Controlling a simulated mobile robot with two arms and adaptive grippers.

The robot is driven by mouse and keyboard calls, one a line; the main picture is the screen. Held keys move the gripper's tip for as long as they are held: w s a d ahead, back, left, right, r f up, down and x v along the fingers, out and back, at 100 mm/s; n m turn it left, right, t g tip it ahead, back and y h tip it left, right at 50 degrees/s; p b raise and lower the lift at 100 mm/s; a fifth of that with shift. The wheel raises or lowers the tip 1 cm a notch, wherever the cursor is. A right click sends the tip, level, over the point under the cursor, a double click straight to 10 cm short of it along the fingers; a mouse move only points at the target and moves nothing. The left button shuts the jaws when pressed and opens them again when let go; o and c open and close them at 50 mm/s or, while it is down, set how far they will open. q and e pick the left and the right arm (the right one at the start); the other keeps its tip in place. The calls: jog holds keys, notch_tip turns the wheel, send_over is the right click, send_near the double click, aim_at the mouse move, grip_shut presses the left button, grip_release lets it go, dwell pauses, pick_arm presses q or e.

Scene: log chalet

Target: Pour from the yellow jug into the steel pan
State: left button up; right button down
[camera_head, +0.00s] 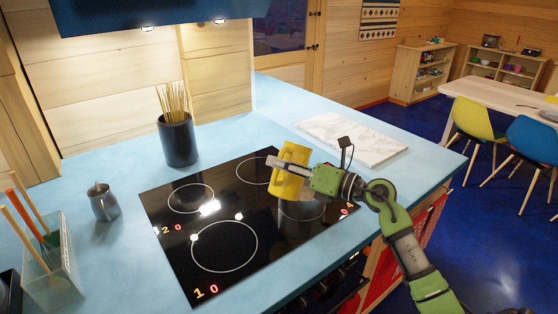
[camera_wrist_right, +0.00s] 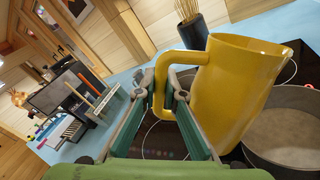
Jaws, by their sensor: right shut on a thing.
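The yellow jug (camera_head: 292,158) is in the air above the hob, held by its handle. My right gripper (camera_head: 283,165) is shut on that handle. The right wrist view shows its two fingers (camera_wrist_right: 162,98) on either side of the handle and the jug body (camera_wrist_right: 235,85) to the right. The jug looks slightly tilted. Its contents are hidden, and I see no stream. The steel pan (camera_head: 302,215) stands on the hob, below my right gripper and partly covered by it. The pan (camera_wrist_right: 285,130) also shows in the right wrist view, close to the jug's right. My left gripper is out of view.
The black hob (camera_head: 180,240) is set in a blue counter (camera_head: 130,165). A dark pot of sticks (camera_head: 178,140) stands behind it, a marble board (camera_head: 352,138) at back right. A small metal pitcher (camera_head: 103,203) and a clear utensil holder (camera_head: 52,275) stand at the left.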

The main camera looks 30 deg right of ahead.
aim_at(295, 158)
jog(key=shift+w+d+r+m+p, duration=0.15)
jog(key=shift+d+r+m+p, duration=0.25)
jog(key=shift+m+p, duration=0.75)
jog(key=shift+w+d+r+m+p, duration=0.2)
jog(key=shift+m+p, duration=0.45)
jog(key=shift+p, duration=0.5)
jog(key=shift+w+d+f+m+p, duration=0.15)
jog(key=shift+d+m+p, duration=0.25)
jog(key=shift+m+p, duration=0.2)
jog(key=shift+w+d+f+m+p, duration=0.2)
jog(key=shift+d+m, duration=0.1)
jog(key=shift+m, duration=0.15)
jog(key=shift+w+d+f+m+p, duration=0.1)
jog(key=shift+d+m+p, duration=0.15)
jog(key=shift+m, duration=0.2)
jog(key=shift+w+d+f+m, duration=0.2)
jog(key=shift+d+f+m, duration=0.05)
jog(key=shift+d+m, duration=0.25)
jog(key=shift+w+d+f+m, duration=0.25)
jog(key=shift+d+m, duration=0.1)
jog(key=shift+m, duration=0.15)
jog(key=shift+w+d+f+m, duration=0.3)
jog(key=shift+d+f+m, duration=0.2)
jog(key=shift+d+m, duration=0.2)
jog(key=shift+w+d+r+m+p, duration=0.2)
jog(key=shift+d+m+p, duration=0.1)
jog(key=shift+d+m, duration=0.15)
jog(key=shift+w+d+r+m+p, duration=0.15)
jog(key=shift+d+m+p, duration=0.15)
jog(key=shift+m, duration=0.15)
